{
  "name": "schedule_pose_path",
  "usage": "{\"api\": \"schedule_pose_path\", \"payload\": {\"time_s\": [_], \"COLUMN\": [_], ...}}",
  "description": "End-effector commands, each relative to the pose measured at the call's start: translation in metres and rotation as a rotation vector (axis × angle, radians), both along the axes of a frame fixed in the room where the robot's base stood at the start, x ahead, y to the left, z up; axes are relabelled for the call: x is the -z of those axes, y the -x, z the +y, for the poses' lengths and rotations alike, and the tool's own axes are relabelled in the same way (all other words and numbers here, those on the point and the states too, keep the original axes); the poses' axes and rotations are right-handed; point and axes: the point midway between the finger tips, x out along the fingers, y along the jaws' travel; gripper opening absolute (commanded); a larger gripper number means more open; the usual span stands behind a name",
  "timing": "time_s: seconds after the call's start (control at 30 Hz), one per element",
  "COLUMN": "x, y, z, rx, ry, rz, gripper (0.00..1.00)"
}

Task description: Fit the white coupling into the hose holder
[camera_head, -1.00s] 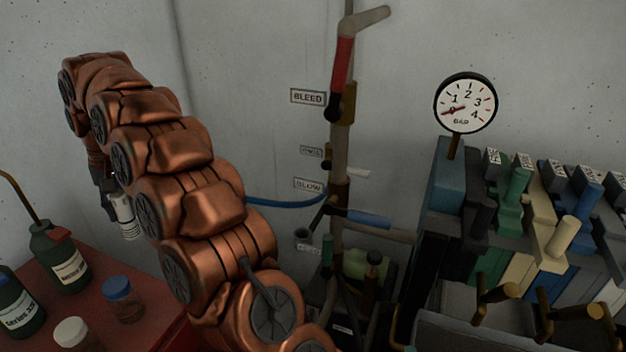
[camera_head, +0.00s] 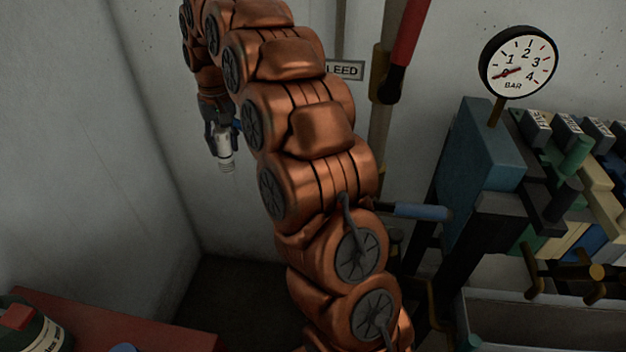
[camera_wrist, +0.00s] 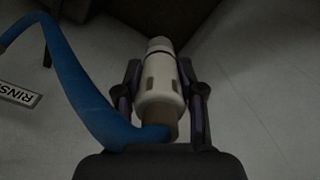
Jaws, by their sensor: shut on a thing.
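My gripper (camera_head: 215,140) hangs at the left of my arm in the head view, pointing down. It is shut on the white coupling (camera_head: 223,155), whose pale tip sticks out below the fingers. In the wrist view the coupling (camera_wrist: 159,85) sits between the two dark fingers (camera_wrist: 163,100), with slots in its side and a dark ring near its far end. A blue hose (camera_wrist: 72,85) curves from the coupling's near end to the left. I cannot make out the hose holder; my arm covers part of the wall.
A red bench top (camera_head: 110,325) with a dark bottle (camera_head: 30,325) is at lower left. A pipe with a red lever (camera_head: 408,45) and a blue-handled lever (camera_head: 420,211) stands behind my arm. A gauge (camera_head: 517,62) and valve rack are at right. The left corner floor looks clear.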

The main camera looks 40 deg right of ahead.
Motion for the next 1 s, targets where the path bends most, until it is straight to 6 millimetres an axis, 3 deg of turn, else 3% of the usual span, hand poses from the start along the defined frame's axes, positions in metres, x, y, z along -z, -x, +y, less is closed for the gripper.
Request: {"api": "schedule_pose_path", "payload": {"time_s": [0.03, 0.3, 0.6, 0.8, 1.0], "x": [0.004, 0.037, 0.067, 0.074, 0.074], "y": [0.011, 0.081, 0.151, 0.170, 0.171], "z": [-0.015, -0.076, -0.119, -0.128, -0.128], "rx": [-0.001, -0.037, -0.044, -0.044, -0.046], "ry": [0.005, 0.021, 0.033, 0.035, 0.035], "rz": [0.000, 0.034, 0.066, 0.077, 0.076], "gripper": [0.00, 0.00, 0.00, 0.00, 0.00]}}
